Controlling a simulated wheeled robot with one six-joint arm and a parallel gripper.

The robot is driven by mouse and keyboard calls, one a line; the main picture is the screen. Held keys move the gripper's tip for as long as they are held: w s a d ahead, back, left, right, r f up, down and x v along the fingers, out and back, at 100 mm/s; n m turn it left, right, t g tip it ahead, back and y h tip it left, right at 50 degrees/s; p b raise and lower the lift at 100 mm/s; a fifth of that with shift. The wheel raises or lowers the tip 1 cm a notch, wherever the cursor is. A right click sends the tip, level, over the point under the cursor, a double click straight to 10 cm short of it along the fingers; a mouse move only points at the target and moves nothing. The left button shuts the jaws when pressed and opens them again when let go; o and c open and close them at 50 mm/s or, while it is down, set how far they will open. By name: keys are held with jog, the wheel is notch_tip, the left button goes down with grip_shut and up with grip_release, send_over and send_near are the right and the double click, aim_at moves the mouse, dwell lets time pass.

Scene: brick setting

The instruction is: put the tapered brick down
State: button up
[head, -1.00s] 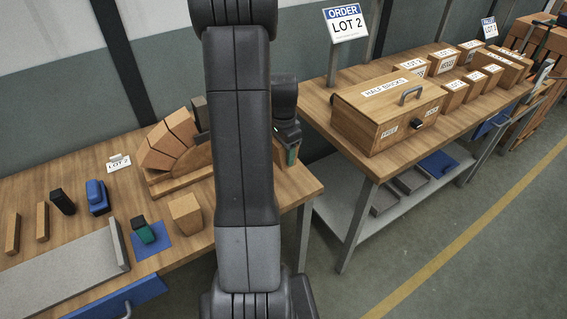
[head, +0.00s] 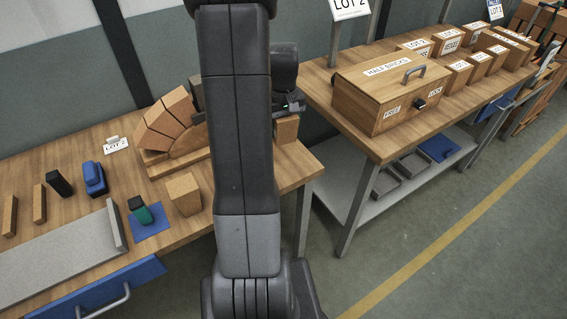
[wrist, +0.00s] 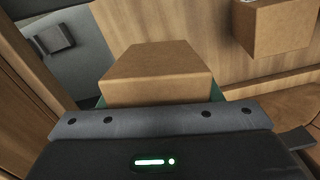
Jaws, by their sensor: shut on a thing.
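In the wrist view my gripper (wrist: 155,100) is shut on a tan tapered brick (wrist: 155,68), with bits of green finger showing at its sides. Wood surface shows beyond the brick; I cannot tell whether the brick touches it. In the head view my arm hides most of the gripper and its fingertips. Part of the gripper body shows right of the arm, above a tan block (head: 287,129) that I cannot identify for certain. Several tapered bricks (head: 168,118) rest on the curved wooden form (head: 190,142), left of my arm.
A tan block (head: 184,194) stands on the left table (head: 75,150), near a blue mat (head: 152,229) with a green and dark item. Another block (wrist: 275,28) is at the wrist view's upper right. A HALF BRICKS box (head: 385,90) stands on the right table.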

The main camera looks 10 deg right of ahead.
jog(key=n, duration=0.5)
jog(key=shift+b, duration=0.3)
jog(key=n, duration=0.4)
jog(key=shift+n+b, duration=0.3)
jog(key=shift+b, duration=0.05)
jog(key=n, duration=0.4)
jog(key=shift+n+b, duration=0.3)
jog(key=shift+n, duration=0.1)
jog(key=n, duration=0.5)
jog(key=shift+r+b, duration=0.1)
jog(key=shift+b, duration=0.2)
jog(key=shift+n, duration=0.3)
notch_tip(320, 180, down, 10)
